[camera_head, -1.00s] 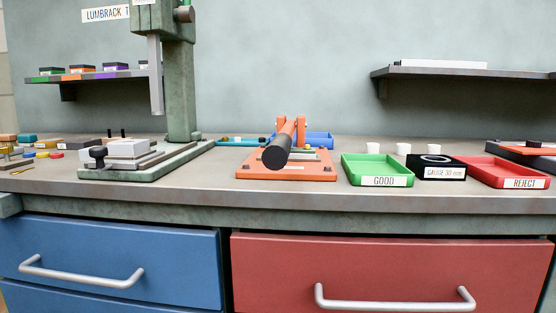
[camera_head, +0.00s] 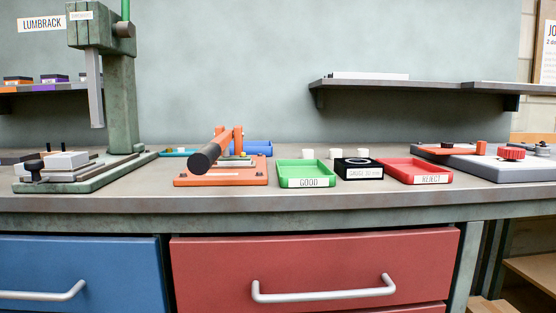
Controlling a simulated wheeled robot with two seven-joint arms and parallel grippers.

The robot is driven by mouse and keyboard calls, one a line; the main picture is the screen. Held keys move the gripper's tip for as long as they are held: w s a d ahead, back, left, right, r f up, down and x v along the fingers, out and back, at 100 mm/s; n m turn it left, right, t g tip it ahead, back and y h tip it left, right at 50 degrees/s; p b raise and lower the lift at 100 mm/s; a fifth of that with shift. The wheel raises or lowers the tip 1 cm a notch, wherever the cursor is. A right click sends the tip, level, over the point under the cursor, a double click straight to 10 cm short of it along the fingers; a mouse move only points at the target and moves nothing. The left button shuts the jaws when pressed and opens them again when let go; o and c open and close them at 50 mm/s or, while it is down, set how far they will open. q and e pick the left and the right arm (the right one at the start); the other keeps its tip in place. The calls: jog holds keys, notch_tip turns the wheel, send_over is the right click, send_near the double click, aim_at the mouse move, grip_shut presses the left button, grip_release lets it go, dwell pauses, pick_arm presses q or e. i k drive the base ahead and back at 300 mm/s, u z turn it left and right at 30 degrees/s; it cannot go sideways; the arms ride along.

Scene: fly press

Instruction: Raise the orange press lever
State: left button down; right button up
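The orange press (camera_head: 221,175) stands on the workbench left of the green tray. Its base plate is flat on the bench, with two orange uprights at the back. The orange press lever (camera_head: 223,141) points toward me from the uprights and ends in a thick black grip (camera_head: 205,159). The grip hangs above the front of the base plate. Neither of my grippers shows in the head view.
A green GOOD tray (camera_head: 307,182), a black gauge block (camera_head: 358,162) and a red REJECT tray (camera_head: 418,178) stand right of the press. A tall green fly press (camera_head: 121,105) stands to the left. A shelf (camera_head: 400,84) hangs above. Drawer handles (camera_head: 325,293) stick out below the bench.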

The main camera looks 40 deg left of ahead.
aim_at(199, 162)
jog(key=z, duration=0.05)
jog(key=k, duration=1)
jog(key=u, duration=1.5)
jog(key=i, duration=0.5)
jog(key=z, duration=0.05)
